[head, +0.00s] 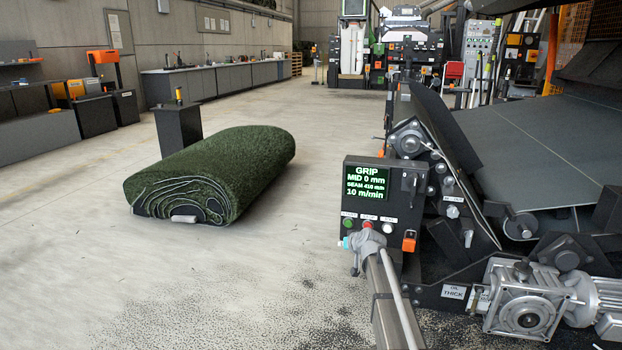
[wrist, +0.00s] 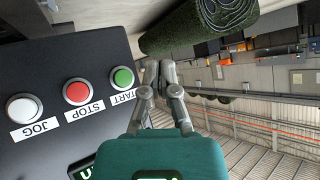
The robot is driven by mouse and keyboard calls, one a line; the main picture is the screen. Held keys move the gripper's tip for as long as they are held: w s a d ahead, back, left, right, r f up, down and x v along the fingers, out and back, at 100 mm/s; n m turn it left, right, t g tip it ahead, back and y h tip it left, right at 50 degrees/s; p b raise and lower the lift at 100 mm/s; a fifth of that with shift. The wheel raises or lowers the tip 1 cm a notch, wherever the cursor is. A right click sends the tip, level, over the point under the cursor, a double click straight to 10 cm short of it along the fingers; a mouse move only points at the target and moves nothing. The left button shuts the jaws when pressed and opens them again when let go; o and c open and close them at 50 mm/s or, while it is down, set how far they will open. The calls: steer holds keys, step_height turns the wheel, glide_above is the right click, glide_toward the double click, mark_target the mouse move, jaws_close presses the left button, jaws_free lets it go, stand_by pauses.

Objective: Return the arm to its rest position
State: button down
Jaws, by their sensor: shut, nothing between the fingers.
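My gripper (wrist: 158,72) shows in the wrist view with a teal body and grey fingers drawn together, nothing between them. The fingertips appear beside the control panel (wrist: 45,60), close to the green START button (wrist: 123,77); I cannot tell whether they touch. The red STOP button (wrist: 77,91) and the white JOG button (wrist: 24,108) are farther left. In the head view my arm (head: 388,300) reaches up from the bottom to just below the control box (head: 357,192), whose lit screen reads GRIP, MID 0 mm, BEAM 410 mm, 10 m/min.
A rolled green turf (head: 215,170) lies on the floor to the left, beside a dark post (head: 178,130). The machine's belt (head: 545,140) and motor (head: 525,300) crowd the right. Dark crumbs cover the floor near the machine. Open floor (head: 120,270) lies at front left.

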steer(key=s+d+r+m+g+h+p, duration=0.1)
steer(key=s+r+g+h+p, duration=0.3)
steer(key=s, duration=1.5)
steer(key=s+d+r+m+g+p, duration=0.1)
steer(key=s+g+p, duration=0.6)
steer(key=s, duration=1.3)
step_height(320, 180, up, 37)
steer(key=p, duration=3.8)
steer(key=shift+w+r+t, duration=0.15)
steer(key=shift+w+t, duration=0.1)
steer(key=shift+t, duration=0.05)
